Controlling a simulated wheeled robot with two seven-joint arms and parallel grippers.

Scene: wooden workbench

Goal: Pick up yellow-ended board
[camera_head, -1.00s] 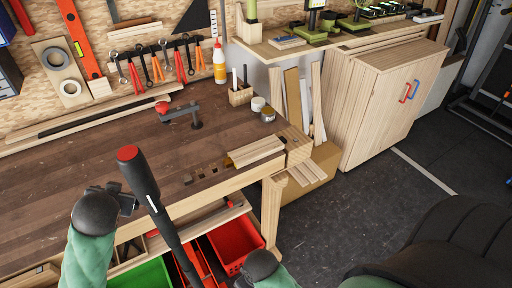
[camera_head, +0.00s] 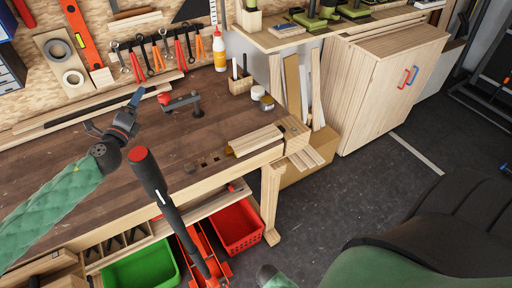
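A light wooden board (camera_head: 255,141) with a yellowish left end lies near the right front corner of the workbench (camera_head: 80,185); it looks like the yellow-ended board. My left gripper (camera_head: 114,113) is above the bench, well to the left of the board and apart from it. Its fingers look spread, with nothing seen between them. Of my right arm, only a dark rounded part and green sleeve show at the bottom edge; its gripper is not visible.
A black handle with a red top (camera_head: 160,185) rises before the bench, between my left gripper and the board. A red clamp (camera_head: 180,102) stands behind. A wooden pencil holder (camera_head: 240,85) and small jars (camera_head: 266,103) stand at the back right. Green (camera_head: 140,267) and red (camera_head: 237,226) bins sit below.

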